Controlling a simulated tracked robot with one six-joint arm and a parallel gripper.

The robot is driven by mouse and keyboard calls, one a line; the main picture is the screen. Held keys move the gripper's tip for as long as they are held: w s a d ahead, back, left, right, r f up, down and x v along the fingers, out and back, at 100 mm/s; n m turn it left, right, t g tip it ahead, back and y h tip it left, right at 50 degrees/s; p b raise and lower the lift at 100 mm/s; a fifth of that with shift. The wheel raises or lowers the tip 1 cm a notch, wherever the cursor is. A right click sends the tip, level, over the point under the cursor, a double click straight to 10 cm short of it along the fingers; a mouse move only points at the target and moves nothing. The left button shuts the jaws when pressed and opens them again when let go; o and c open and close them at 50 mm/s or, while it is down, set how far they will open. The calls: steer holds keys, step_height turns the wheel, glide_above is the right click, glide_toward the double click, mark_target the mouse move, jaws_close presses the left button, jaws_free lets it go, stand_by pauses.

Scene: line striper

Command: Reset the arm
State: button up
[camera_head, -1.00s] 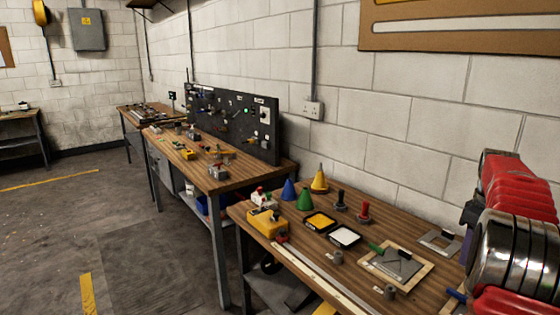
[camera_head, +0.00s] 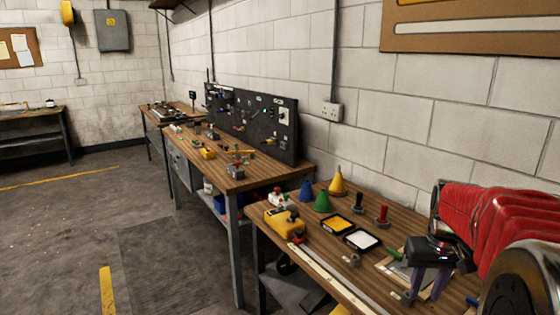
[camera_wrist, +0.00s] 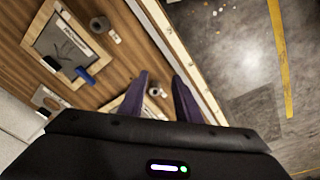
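My red-sleeved arm reaches in from the right in the head view, with a black wrist housing and two purple fingers. My gripper (camera_head: 424,297) hangs over the near right part of the wooden bench (camera_head: 325,262), fingers pointing down. In the wrist view my gripper (camera_wrist: 161,75) has its fingers apart with a clear gap. A small grey cylinder (camera_wrist: 155,91) shows between them, seemingly on the bench below. Nothing appears held.
A framed board (camera_wrist: 66,45) with a blue-handled tool (camera_wrist: 84,75) lies near my gripper. A white tray (camera_head: 361,240), a yellow tray (camera_head: 337,227), coloured cones (camera_head: 338,183) and a yellow box (camera_head: 283,222) stand farther along. Open floor (camera_head: 150,245) lies left.

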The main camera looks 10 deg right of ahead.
steer(key=s+a+n+t, duration=0.1)
steer(key=s+a, duration=0.3)
steer(key=a, duration=0.5)
steer(key=s+a+r+n+t, duration=0.1)
steer(key=s+a, duration=0.3)
steer(key=a, duration=0.5)
steer(key=s+a+r+n+t, duration=0.1)
steer(key=s+a, duration=0.3)
steer(key=a, duration=0.5)
steer(key=shift+a+r+n+t+y, duration=0.15)
steer(key=shift+r+n+t+y, duration=0.1)
steer(key=shift+n+t+y, duration=0.25)
